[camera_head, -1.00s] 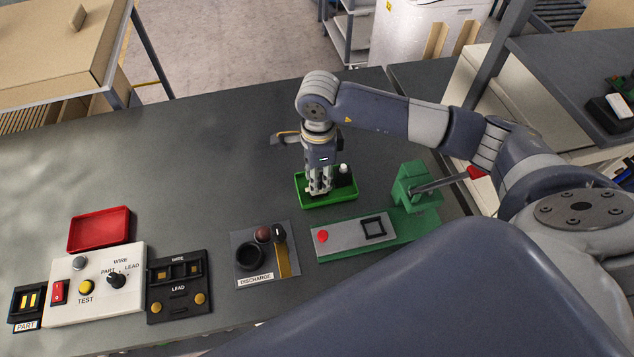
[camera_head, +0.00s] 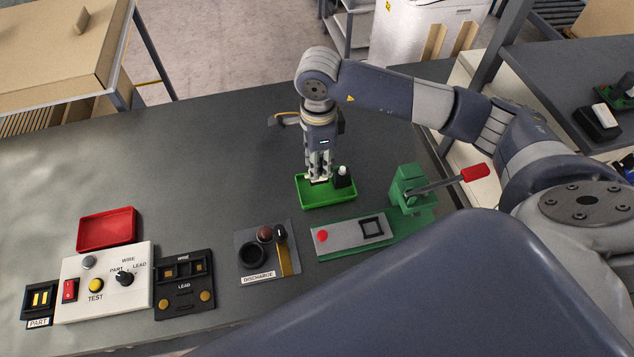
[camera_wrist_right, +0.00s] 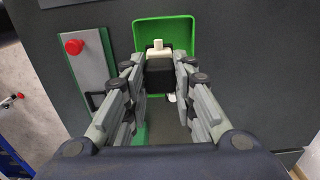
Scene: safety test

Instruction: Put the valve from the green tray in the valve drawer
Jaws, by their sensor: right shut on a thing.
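The green tray (camera_head: 335,202) lies on the grey worktop, right of centre in the head view; the right wrist view shows its bright rim (camera_wrist_right: 190,22). My right gripper (camera_head: 319,181) points down over the tray's left part. It is shut on a small pale, T-shaped piece, which I take as the valve (camera_wrist_right: 158,48); the fingers hide much of it. A black piece with a white knob (camera_head: 343,174) stands in the tray, right of the fingers. I cannot make out a valve drawer. My left gripper is not in view.
In front of the tray is a green-based press fixture (camera_head: 350,235) with a red-handled lever (camera_head: 474,173). A discharge pad (camera_head: 268,250), white test box (camera_head: 103,283), black lead block (camera_head: 184,284) and empty red tray (camera_head: 106,230) stand left. The worktop behind them is clear.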

